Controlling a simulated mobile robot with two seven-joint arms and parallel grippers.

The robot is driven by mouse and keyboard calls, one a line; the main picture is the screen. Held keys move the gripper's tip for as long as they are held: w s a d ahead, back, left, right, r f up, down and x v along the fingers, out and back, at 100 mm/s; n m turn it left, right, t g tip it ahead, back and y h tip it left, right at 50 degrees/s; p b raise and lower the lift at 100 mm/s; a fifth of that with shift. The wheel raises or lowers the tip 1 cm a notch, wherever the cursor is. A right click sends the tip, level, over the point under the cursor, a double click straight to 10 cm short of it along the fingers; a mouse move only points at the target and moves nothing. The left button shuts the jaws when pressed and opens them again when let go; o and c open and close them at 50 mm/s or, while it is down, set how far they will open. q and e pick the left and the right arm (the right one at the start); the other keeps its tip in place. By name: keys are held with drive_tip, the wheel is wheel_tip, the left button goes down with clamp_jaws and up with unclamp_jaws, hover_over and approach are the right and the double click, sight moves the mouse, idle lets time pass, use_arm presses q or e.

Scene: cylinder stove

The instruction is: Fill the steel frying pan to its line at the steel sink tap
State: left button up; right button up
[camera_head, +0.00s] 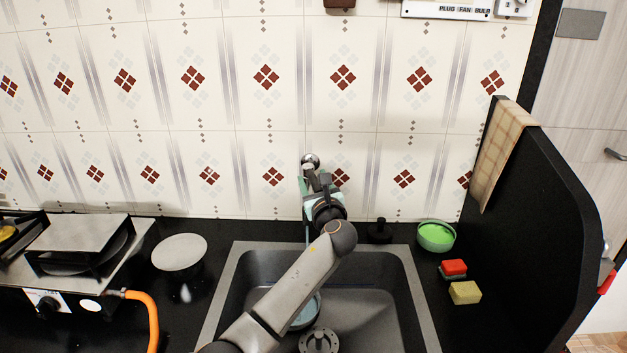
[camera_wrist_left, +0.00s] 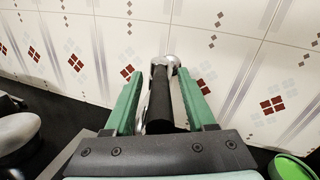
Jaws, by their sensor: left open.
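The steel sink (camera_head: 407,290) is set in the black counter. The tap has a round chrome end (camera_head: 310,160) against the tiled wall; in the wrist view its dark shaft (camera_wrist_left: 160,100) and chrome end (camera_wrist_left: 164,62) lie between my green fingers. My left gripper (camera_head: 312,183) is open around the tap, with gaps visible on both sides of the shaft. A round vessel (camera_head: 307,314), probably the frying pan, is in the sink, mostly hidden by my left arm. Its inside looks pale blue; its fill line cannot be seen. My right gripper is not in view.
A strainer-like disc (camera_head: 319,341) is in the sink. Right of the sink are a green bowl (camera_head: 436,236), a red sponge (camera_head: 453,267), a yellow sponge (camera_head: 465,292) and a black partition (camera_head: 545,220). A pale round lid or plate (camera_head: 180,252) and a stove (camera_head: 75,265) with orange hose (camera_head: 146,310) are left.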

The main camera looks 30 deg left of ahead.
use_arm(q)
drive_tip(key=shift+w+a, duration=0.1)
drive_tip(key=shift+c, duration=0.2)
clamp_jaws()
idle(1.3)
